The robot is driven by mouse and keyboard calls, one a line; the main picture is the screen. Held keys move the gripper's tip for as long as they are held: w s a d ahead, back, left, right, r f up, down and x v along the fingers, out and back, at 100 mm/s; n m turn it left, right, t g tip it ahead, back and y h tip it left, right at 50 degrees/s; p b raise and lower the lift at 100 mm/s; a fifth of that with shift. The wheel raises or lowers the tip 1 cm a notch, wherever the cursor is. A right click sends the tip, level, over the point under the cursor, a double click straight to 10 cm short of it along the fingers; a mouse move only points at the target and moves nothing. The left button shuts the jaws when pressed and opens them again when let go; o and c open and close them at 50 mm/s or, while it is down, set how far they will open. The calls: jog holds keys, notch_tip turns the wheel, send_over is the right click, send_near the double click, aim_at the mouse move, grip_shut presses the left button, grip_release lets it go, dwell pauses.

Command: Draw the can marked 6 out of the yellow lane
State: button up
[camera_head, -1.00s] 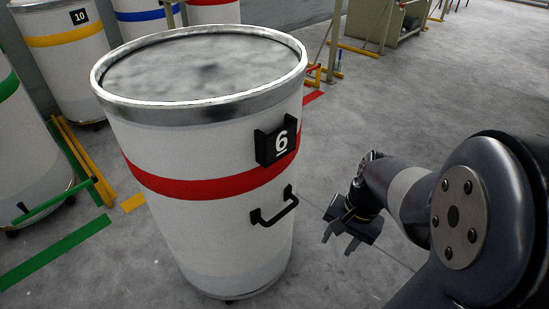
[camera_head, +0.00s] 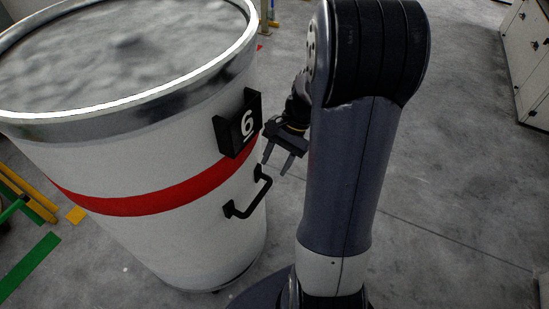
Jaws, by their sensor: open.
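The can marked 6 (camera_head: 150,235) is a large white drum with a red band and a metal rim, filled with pale fluffy fibre. It stands upright at the left and runs out of the picture there. Its black number plate (camera_head: 240,125) is on the side facing right. A black bar handle (camera_head: 250,195) sits below the plate. My gripper (camera_head: 276,168) is open, with two fingers pointing down, close by the handle's upper end in the picture. I cannot tell whether it touches the handle. Nothing shows between the fingers.
Yellow rails (camera_head: 28,192) and a green floor strip (camera_head: 30,267) lie left of the can. A pale cabinet (camera_head: 528,60) stands at the far right. The grey floor (camera_head: 450,190) between my arm and the cabinet is clear.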

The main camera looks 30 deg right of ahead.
aim_at(261, 194)
jog(key=b+x, duration=0.2)
jog(key=x, duration=0.8)
jog(key=shift+a+f, duration=0.2)
jog(key=shift+f, duration=0.2)
grip_shut()
dwell(1.0)
